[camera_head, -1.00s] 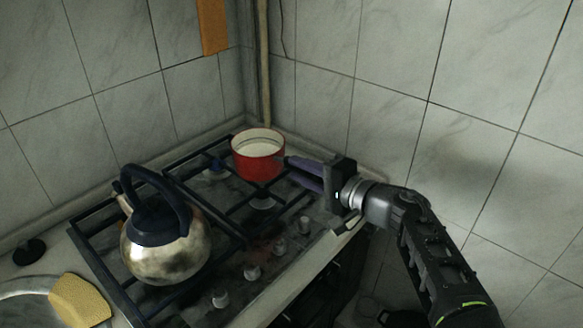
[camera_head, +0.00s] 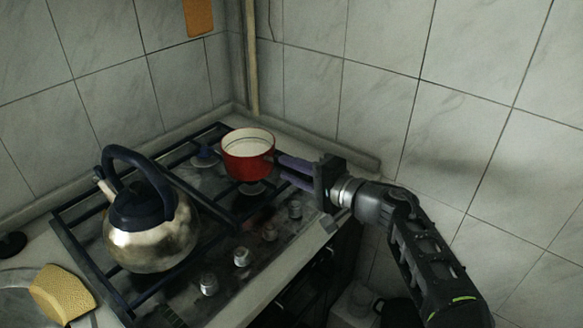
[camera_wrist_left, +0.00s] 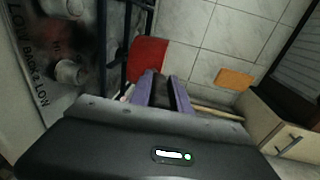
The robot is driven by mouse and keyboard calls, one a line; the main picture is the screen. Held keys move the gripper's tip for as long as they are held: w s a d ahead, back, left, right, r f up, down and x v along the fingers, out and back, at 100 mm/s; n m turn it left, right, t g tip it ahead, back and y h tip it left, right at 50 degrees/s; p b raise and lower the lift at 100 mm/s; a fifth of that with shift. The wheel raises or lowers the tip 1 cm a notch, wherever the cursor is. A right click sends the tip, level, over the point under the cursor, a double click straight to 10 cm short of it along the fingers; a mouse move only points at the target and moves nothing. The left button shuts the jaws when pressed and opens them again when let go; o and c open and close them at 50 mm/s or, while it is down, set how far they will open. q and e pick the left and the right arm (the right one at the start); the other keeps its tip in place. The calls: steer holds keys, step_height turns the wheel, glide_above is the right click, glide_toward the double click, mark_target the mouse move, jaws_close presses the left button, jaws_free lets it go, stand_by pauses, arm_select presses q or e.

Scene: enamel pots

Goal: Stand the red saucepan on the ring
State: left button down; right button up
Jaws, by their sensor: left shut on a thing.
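The red saucepan (camera_head: 247,168), white inside, is upright over the right part of the hob in the head view. Its red side also shows in the wrist view (camera_wrist_left: 148,55). My left gripper (camera_head: 283,166) is to its right, with purple fingers shut on the pan's dark handle (camera_wrist_left: 160,93). Most of the handle is hidden between the fingers. A ring (camera_head: 252,188) of the hob shows just below and in front of the pan. I cannot tell whether the pan's base touches the grate. My right gripper is not in view.
A steel kettle (camera_head: 150,240) with a dark handle stands on the hob's left part. Black grate bars (camera_head: 235,218) cross the hob, and knobs (camera_head: 241,257) line its front. Tiled walls close the back and right. A yellow sponge (camera_head: 62,293) lies at lower left.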

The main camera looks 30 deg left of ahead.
arm_select(q)
steer(key=shift+f, duration=0.3)
steer(key=shift+f+b, duration=0.5)
steer(key=shift+f, duration=0.1)
stand_by(0.4)
steer(key=c, duration=1.4)
jaws_free()
steer(key=shift+o, duration=1.3)
steer(key=shift+f, duration=0.1)
steer(key=s+d+r, duration=0.1)
steer(key=d, duration=0.6)
steer(key=shift+d, duration=0.35)
steer(key=shift+r, duration=0.1)
